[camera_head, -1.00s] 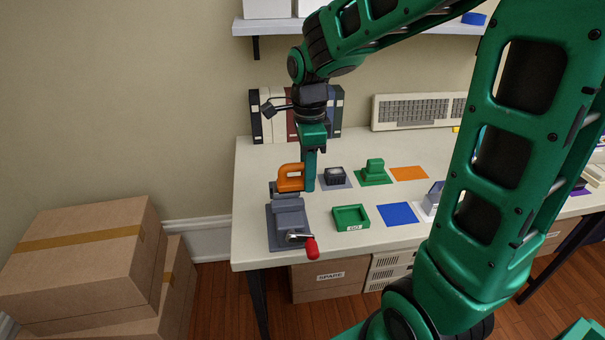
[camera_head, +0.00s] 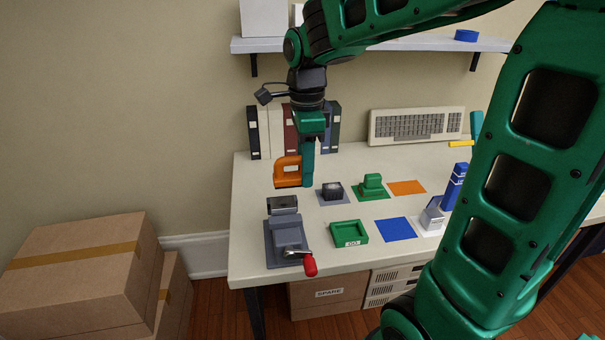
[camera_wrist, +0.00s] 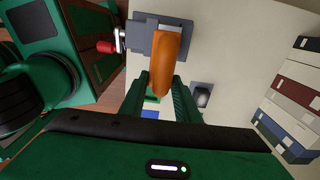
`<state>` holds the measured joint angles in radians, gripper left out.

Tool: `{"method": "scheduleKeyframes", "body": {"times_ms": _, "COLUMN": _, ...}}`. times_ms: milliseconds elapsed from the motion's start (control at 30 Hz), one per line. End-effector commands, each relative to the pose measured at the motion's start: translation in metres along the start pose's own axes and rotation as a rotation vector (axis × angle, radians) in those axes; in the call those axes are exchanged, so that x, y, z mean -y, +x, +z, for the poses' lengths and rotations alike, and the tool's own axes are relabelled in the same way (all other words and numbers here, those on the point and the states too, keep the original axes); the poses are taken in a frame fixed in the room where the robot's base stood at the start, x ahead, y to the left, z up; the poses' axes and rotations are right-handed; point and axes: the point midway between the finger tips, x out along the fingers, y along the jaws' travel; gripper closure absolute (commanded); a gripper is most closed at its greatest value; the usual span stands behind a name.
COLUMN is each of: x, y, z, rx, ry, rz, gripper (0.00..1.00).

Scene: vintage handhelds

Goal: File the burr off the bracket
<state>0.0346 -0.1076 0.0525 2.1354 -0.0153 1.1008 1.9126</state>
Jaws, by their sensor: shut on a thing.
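A grey vise (camera_head: 287,236) with a red-knobbed crank (camera_head: 310,266) stands at the table's left front; it also shows in the wrist view (camera_wrist: 143,38). A dark-faced piece (camera_head: 282,204) shows at its jaws; I cannot tell whether this is the bracket or part of the vise. No burr can be made out. My gripper (camera_head: 308,183) points down behind the vise, shut on an orange D-shaped tool (camera_head: 287,173). In the wrist view the orange tool (camera_wrist: 168,60) extends from between my fingers (camera_wrist: 161,95) and overlaps the vise. Any file face underneath is hidden.
Right of the vise are a green tray (camera_head: 348,239), a dark block (camera_head: 332,189), a green block (camera_head: 371,185), a blue mat (camera_head: 396,230) and an orange mat (camera_head: 407,188). Binders (camera_head: 272,133) and a keyboard (camera_head: 415,125) stand behind. A shelf (camera_head: 400,46) hangs above.

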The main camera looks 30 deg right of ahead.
Motion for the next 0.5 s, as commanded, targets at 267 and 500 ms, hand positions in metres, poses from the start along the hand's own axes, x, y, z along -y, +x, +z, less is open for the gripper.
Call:
{"method": "scheduleKeyframes", "body": {"times_ms": 267, "x": 0.0000, "y": 0.0000, "z": 0.0001, "rx": 0.000, "ry": 0.000, "rz": 0.000, "gripper": 1.00}}
{"method": "scheduleKeyframes", "body": {"times_ms": 500, "x": 0.0001, "y": -0.0012, "z": 0.0038, "rx": 0.000, "ry": -0.001, "rz": 0.000, "gripper": 1.00}}
